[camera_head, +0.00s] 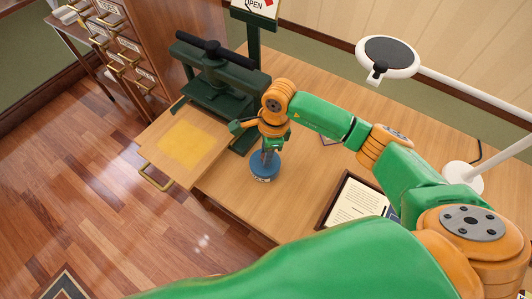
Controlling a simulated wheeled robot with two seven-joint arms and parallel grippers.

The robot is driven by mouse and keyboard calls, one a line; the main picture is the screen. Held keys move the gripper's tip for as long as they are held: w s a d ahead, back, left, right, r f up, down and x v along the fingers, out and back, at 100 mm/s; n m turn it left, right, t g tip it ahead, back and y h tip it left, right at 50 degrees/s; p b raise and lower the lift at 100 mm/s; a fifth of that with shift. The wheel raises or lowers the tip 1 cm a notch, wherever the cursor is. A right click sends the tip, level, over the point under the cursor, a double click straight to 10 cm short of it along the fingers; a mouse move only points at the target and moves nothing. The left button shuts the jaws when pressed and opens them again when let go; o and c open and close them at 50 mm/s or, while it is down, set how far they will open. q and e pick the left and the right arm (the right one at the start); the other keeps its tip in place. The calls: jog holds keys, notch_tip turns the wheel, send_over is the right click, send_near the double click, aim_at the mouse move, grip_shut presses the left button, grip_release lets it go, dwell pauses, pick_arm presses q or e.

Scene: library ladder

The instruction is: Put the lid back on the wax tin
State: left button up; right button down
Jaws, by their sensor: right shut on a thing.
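The blue round wax tin (263,177) stands on the wooden desk near its front edge, with a pale label on its side. My right gripper (268,157) points down over it, fingers shut on the lid (257,163), the blue round top right under the fingertips. The lid appears level and on or just above the tin; I cannot tell whether it is fully seated. The fingers and wrist hide part of the lid. My left gripper is not in view.
A dark green press (215,75) stands behind left. A pull-out board (185,145) with a yellow patch juts out left of the tin. A framed page (352,203) lies to the right. A white lamp (388,58) reaches over the back right.

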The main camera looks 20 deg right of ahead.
dwell(0.7)
jog(key=c, duration=0.6)
grip_release()
jog(key=shift+o, duration=0.4)
jog(key=o, duration=0.4)
jog(key=shift+o, duration=0.2)
jog(key=shift+r+p, duration=2.35)
jog(key=shift+r, duration=1.2)
jog(key=shift+f, duration=0.1)
